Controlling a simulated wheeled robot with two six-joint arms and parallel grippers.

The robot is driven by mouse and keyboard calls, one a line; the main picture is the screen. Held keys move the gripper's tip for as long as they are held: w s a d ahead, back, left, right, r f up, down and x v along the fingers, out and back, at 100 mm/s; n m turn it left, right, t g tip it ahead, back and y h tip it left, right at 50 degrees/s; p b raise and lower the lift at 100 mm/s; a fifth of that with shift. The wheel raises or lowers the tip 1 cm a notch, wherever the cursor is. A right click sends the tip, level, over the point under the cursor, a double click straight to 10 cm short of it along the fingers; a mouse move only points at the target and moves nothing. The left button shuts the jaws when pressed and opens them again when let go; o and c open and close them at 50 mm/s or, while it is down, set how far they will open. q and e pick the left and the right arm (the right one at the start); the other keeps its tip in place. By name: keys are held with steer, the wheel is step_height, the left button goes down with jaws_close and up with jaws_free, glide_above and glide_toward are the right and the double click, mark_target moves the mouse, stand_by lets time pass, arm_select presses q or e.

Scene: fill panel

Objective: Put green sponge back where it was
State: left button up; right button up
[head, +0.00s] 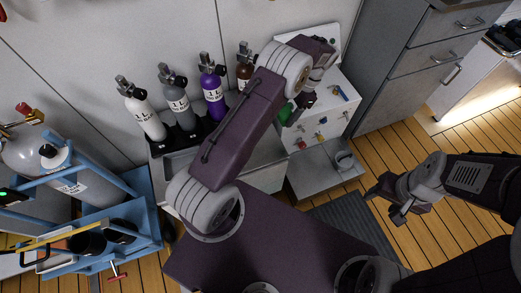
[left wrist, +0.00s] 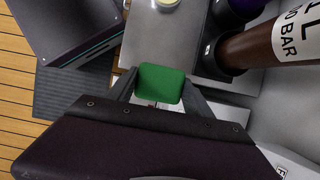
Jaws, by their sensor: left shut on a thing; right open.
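The green sponge (left wrist: 162,84) is between the two fingers of my left gripper (left wrist: 160,97) in the left wrist view, and the gripper is shut on it. In the head view the sponge (head: 286,112) shows as a small green patch beside the upper arm link, which partly hides it. There my left gripper (head: 299,105) is over the area between the bottle bench and the white cabinet. My right gripper (head: 388,196) is open and empty, low at the right above the floor.
Several labelled bottles, including a purple one (head: 212,90) and a brown one (left wrist: 262,48), stand in a black rack (head: 184,146) along the wall. A white cabinet (head: 322,122) with coloured fittings stands at the right. A blue cart (head: 140,222) with a large cylinder is at the left.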

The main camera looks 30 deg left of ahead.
mark_target(258, 152)
arm_select(q)
steer(key=s+a+f+b, duration=0.1)
steer(key=s+f, duration=0.1)
steer(key=s, duration=0.1)
steer(key=s+a+f+b, duration=0.1)
steer(key=s+f+b, duration=0.1)
steer(key=s, duration=0.1)
steer(key=s+a+f+b, duration=0.1)
steer(key=s+a+f, duration=0.1)
steer(key=s, duration=0.1)
steer(key=shift+s+f+b, duration=0.25)
steer(key=shift+s+b, duration=0.05)
steer(key=shift+s+a+f, duration=0.2)
steer(key=shift+s+a, duration=0.05)
steer(key=shift+s, duration=0.2)
step_height(258, 152, down, 4)
steer(key=b, duration=0.2)
steer(key=shift+f+b, duration=0.15)
steer(key=shift+b, duration=0.25)
steer(key=shift+r, duration=0.2)
steer(key=shift+f, duration=0.15)
steer(key=o, duration=1.3)
